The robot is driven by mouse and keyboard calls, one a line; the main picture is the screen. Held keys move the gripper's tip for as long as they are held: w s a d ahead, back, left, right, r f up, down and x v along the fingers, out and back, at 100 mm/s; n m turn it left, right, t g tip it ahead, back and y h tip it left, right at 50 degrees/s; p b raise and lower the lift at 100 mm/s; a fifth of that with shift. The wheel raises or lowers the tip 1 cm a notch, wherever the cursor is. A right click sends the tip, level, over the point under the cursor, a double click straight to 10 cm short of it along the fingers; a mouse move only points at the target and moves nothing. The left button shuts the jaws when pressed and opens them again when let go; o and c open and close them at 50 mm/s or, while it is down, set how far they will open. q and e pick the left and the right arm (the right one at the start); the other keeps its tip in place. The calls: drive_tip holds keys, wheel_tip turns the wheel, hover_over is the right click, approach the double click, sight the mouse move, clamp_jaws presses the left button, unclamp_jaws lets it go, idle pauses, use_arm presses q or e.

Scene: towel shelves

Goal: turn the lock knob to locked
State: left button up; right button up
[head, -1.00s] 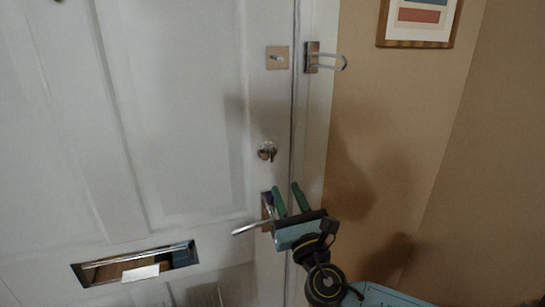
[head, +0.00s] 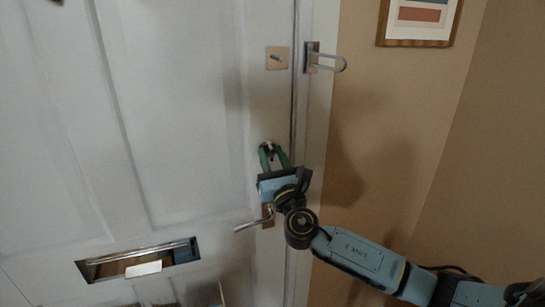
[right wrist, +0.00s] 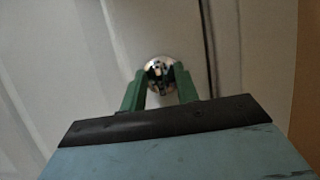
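The lock knob (head: 268,148) is a small shiny round fitting with a turn piece, on the white door above the lever handle. In the head view my right gripper's fingertips partly cover it. My right gripper (head: 271,152) has green fingers, spread apart, reaching up from below. In the right wrist view the knob (right wrist: 160,66) shows beyond and between the fingertips (right wrist: 160,74), its dark turn piece looking roughly upright. The fingers look open, one on each side of the turn piece; I cannot tell whether they touch it. My left gripper is not in view.
The lever handle (head: 248,225) sticks out left just below my right gripper. A mail slot (head: 180,247) holding a white paper is lower left. A small switch plate (head: 277,58) and a metal latch loop (head: 328,60) are above. A framed picture (head: 416,43) hangs on the right wall.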

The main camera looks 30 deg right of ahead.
clamp_jaws()
drive_tip(key=shift+m+h, duration=0.4)
drive_tip(key=shift+m, duration=0.1)
drive_tip(key=m+h, duration=0.1)
drive_tip(key=m, duration=0.1)
drive_tip(key=m+g+h+b, duration=0.1)
drive_tip(key=m, duration=0.2)
drive_tip(key=shift+a+h, duration=0.1)
drive_tip(key=shift+h, duration=0.2)
drive_tip(key=m+g, duration=0.1)
drive_tip(key=m, duration=0.1)
drive_tip(key=m+g+h, duration=0.1)
drive_tip(key=m, duration=0.2)
drive_tip(key=shift+h, duration=0.3)
drive_tip(key=m+g, duration=0.1)
drive_tip(key=m, duration=0.2)
drive_tip(key=m+g+h+p, duration=0.1)
drive_tip(key=m, duration=0.2)
drive_tip(key=shift+r, duration=0.2)
drive_tip(key=m+g+p, duration=0.2)
drive_tip(key=m+p, duration=0.1)
drive_tip(key=m, duration=0.2)
drive_tip(key=shift+m, duration=0.4)
